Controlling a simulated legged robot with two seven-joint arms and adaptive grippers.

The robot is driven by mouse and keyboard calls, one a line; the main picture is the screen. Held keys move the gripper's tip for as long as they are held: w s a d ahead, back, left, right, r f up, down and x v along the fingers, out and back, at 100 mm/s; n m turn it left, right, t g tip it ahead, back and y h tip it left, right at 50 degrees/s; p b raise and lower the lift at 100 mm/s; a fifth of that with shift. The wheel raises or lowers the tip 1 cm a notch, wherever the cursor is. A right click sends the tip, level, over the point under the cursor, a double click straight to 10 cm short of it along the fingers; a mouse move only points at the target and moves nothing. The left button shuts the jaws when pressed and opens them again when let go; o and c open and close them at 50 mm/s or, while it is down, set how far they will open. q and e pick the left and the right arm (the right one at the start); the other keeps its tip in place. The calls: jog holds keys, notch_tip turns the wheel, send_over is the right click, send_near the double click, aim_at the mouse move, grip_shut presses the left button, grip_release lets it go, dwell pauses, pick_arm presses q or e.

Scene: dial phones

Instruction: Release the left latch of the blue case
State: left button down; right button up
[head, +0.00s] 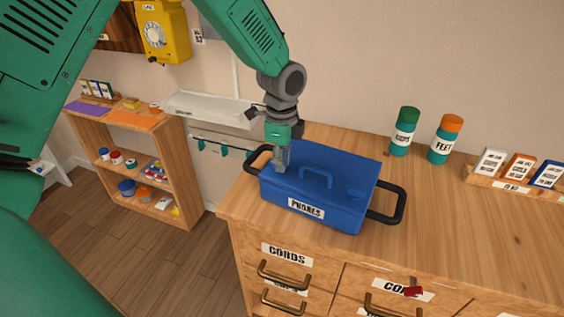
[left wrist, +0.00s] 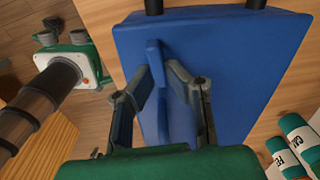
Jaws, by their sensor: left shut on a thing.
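The blue case (head: 335,170) with a "PHONES" label stands on the wooden counter, its lid down. It has a blue lid handle (head: 316,178) and black side handles. My left gripper (head: 281,167) points down at the left end of the lid and hides the left latch in the head view. A small raised part (head: 355,193) shows at the lid's right end. My right gripper is not seen.
Green (head: 402,132) and orange-topped (head: 446,139) canisters stand behind the case to the right. A wooden rack of small boxes (head: 516,178) is farther right. Labelled drawers (head: 287,258) are below. The counter (head: 470,235) right of the case is clear. A low shelf (head: 130,150) stands left.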

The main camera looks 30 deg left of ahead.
pick_arm(q)
jog(key=shift+s+d+f, duration=0.1)
jog(key=shift+d+f, duration=0.05)
jog(key=shift+d, duration=0.2)
jog(key=shift+d+n+p, duration=0.3)
jog(key=shift+d+p, duration=0.1)
jog(key=shift+p, duration=0.05)
jog(key=shift+r+n+p, duration=0.25)
jog(key=shift+n+p, duration=0.25)
jog(key=shift+p, duration=0.15)
jog(key=n+p, duration=0.2)
jog(key=shift+a+n, duration=0.25)
jog(key=shift+n, duration=0.05)
jog(key=n+p, duration=0.3)
jog(key=n, duration=0.1)
jog(key=shift+p, duration=0.3)
jog(key=n+p, duration=0.2)
jog(key=n, duration=0.3)
jog(key=shift+f, duration=0.1)
jog(key=shift+n+p, duration=0.85)
jog(key=shift+n, duration=1.45)
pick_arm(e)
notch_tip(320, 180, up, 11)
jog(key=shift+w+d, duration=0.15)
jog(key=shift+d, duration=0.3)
